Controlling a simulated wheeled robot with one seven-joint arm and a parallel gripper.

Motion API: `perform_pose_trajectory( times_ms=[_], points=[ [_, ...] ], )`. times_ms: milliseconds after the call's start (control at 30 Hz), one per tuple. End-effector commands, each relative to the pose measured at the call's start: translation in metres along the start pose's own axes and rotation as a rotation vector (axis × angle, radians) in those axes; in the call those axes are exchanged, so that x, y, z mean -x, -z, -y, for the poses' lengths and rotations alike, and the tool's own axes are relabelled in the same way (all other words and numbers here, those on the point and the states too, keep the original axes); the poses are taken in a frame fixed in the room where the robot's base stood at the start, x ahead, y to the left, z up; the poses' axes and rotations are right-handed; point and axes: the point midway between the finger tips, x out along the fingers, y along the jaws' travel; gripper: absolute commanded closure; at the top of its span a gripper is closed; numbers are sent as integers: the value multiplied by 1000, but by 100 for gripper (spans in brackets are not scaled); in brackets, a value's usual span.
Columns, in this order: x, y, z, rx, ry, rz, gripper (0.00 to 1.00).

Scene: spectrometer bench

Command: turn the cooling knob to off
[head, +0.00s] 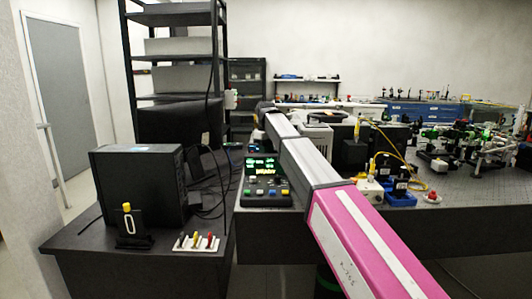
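I cannot tell for sure which part is the cooling knob. A black control box (265,198) with green lit readouts and several small coloured buttons or knobs stands on the bench, left of my arm. A small black stand (133,241) with a white 0-shaped mark and a yellow top (127,208) stands on the left desk. Markings on both are too small to read. My arm, pink then grey, reaches from the lower right to the back middle. I cannot make out the gripper's fingers at its far end.
A black computer case (138,183) stands on the dark left desk (85,246). A white strip (197,243) with red and yellow parts lies near its front. Optical parts (440,140) and yellow cable fill the right bench (470,222). A tall black shelf (218,60) stands behind.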

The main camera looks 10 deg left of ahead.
Motion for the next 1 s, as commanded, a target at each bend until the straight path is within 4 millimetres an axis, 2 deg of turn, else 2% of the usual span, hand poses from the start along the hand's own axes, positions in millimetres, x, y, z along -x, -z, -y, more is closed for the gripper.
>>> perform_pose_trajectory(
  times_ms=[467,500,533,567,867,1000],
  points=[
    [0,1,0,12,0,-1,100],
    [0,1,0,12,0,-1,64],
    [0,1,0,12,0,-1,55],
    [0,1,0,12,0,-1,52],
    [1,1,0,11,0,-1,52],
    [7,3,-2,10,0,-1,52]
  ],
)
